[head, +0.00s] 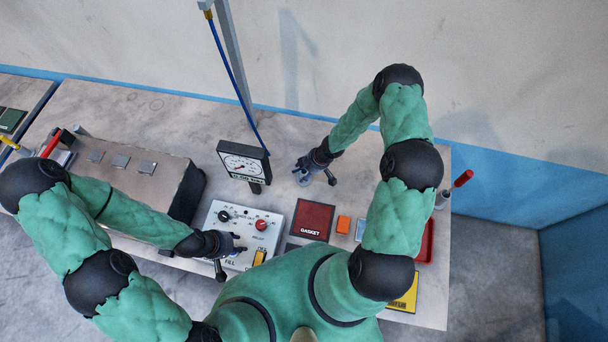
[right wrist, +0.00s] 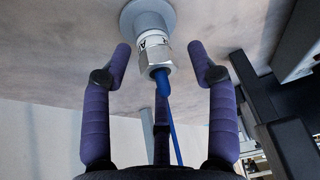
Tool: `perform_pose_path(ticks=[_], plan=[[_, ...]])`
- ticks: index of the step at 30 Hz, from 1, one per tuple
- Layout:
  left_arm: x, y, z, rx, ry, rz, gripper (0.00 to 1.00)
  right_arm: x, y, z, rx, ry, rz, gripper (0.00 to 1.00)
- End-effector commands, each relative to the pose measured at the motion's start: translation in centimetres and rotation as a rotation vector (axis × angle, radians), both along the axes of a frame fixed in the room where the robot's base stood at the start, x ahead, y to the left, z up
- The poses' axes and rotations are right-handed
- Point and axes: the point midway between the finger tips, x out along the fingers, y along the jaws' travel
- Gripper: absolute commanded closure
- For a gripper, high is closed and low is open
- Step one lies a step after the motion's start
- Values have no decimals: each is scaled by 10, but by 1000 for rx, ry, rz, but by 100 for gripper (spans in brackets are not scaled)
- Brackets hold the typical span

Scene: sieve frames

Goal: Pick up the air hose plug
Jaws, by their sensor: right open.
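The air hose plug (right wrist: 155,52) is a silver hex fitting with a white lettered band, seen in the right wrist view. It sits on a round grey base (right wrist: 147,17). A blue hose (right wrist: 172,115) runs from it toward the camera. My right gripper (right wrist: 159,62) is open, its purple fingers on either side of the plug, with gaps visible. In the head view my right gripper (head: 305,174) is low over the bench, right of the gauge; the plug is not clear there. My left gripper (head: 234,245) is at the control panel (head: 240,222), near the FILL label; its jaw opening is unclear.
A dial gauge (head: 243,162) stands left of my right gripper. The blue hose (head: 233,75) hangs beside a grey post (head: 236,60). A grey box (head: 135,170) is at left.

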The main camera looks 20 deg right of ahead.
Motion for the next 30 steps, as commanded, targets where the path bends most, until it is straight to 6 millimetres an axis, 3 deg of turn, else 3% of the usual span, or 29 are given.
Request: perform_pose_path(ticks=[9,15,30], plan=[[0,0,0,0,0,0,60,1,1,-3,-1,-1,0,44],[0,0,0,0,0,0,60,1,1,-3,-1,-1,0,100],[0,0,2,0,0,0,60,2,1,8,0,-2,1,100]])
